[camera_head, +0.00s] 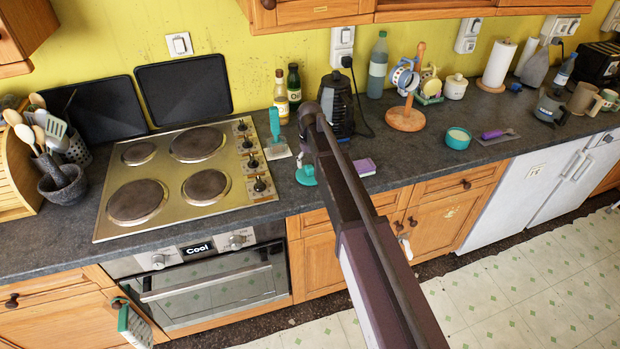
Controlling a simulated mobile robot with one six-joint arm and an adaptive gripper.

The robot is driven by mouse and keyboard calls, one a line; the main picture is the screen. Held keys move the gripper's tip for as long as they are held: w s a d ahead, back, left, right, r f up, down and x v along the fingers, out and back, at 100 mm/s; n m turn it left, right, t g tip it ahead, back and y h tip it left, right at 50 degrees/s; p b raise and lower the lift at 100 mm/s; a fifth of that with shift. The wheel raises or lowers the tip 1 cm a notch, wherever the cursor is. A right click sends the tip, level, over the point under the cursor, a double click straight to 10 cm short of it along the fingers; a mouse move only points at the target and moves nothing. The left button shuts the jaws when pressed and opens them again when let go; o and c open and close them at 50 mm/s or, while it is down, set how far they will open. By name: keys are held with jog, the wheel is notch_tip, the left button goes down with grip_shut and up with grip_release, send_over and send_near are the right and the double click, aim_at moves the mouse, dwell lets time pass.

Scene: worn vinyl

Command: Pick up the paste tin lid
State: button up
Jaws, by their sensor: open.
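A small round teal piece (306,175), which looks like the paste tin lid, is at the counter's front edge, just left of my arm. It is small, and I cannot tell its exact pose. An open teal tin (458,138) with cream-coloured paste stands farther right on the counter. My arm reaches up from the bottom right, and its dark end with my gripper (306,122) is above the counter, near the teal piece. My gripper is open. Its fingertips are hard to make out against the dark things behind, and I see nothing held.
The hob (190,180) is to the left. A teal-handled scraper (275,128), bottles (294,88) and a dark kettle-like appliance (338,100) stand behind. A purple sponge (364,167) lies right of my arm. A wooden mug stand (405,118) is farther right.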

jog(key=shift+f+b, duration=1.1)
jog(key=shift+f, duration=0.3)
grip_shut()
